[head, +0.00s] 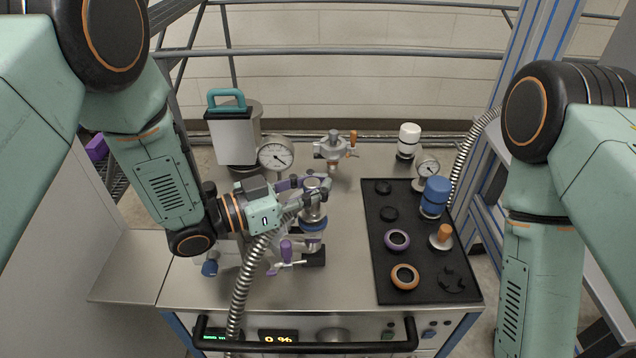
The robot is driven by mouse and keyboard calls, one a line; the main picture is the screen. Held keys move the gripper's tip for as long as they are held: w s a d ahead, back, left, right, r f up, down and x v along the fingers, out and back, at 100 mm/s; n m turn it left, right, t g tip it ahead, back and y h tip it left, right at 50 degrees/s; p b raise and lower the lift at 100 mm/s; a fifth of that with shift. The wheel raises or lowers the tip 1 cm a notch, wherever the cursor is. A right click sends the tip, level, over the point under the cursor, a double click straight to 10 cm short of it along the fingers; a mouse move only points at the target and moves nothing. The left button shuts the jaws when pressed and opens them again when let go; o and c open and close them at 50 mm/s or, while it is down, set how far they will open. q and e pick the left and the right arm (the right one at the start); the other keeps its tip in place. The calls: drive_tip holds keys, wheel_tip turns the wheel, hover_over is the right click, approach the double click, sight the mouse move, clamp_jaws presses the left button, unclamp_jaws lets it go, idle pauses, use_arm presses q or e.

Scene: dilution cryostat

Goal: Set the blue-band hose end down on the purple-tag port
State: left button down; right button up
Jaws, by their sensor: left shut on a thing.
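My left gripper (316,190) is shut on the metal hose end (313,212), near the middle of the bench. The hose end is roughly upright, with a blue band (313,225) around its lower part. The ribbed hose (243,283) runs from it down past the bench's front edge. Right below the band is a clear port fitting (312,241), with a purple valve handle (286,250) beside it. I cannot tell whether hose end and fitting touch, and I cannot make out a tag clearly. My right arm comes down at the right; its gripper is out of the picture.
Behind stand a teal-handled container (232,135), a dial gauge (276,155) and a valve with an orange handle (333,147). A black mat (403,272) at right holds rings, caps and a blue-topped jar (435,195). A black rail (310,347) spans the front.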

use_arm(q)
drive_tip(key=shift+w+f, duration=0.1)
drive_tip(key=shift+f, duration=0.15)
drive_tip(key=shift+f+b, duration=0.15)
drive_tip(key=shift+b, duration=0.15)
drive_tip(key=shift+f, duration=0.25)
drive_tip(key=c, duration=1.2)
unclamp_jaws()
drive_tip(key=shift+r, duration=0.1)
drive_tip(key=shift+o, duration=0.9)
drive_tip(key=shift+a, duration=0.1)
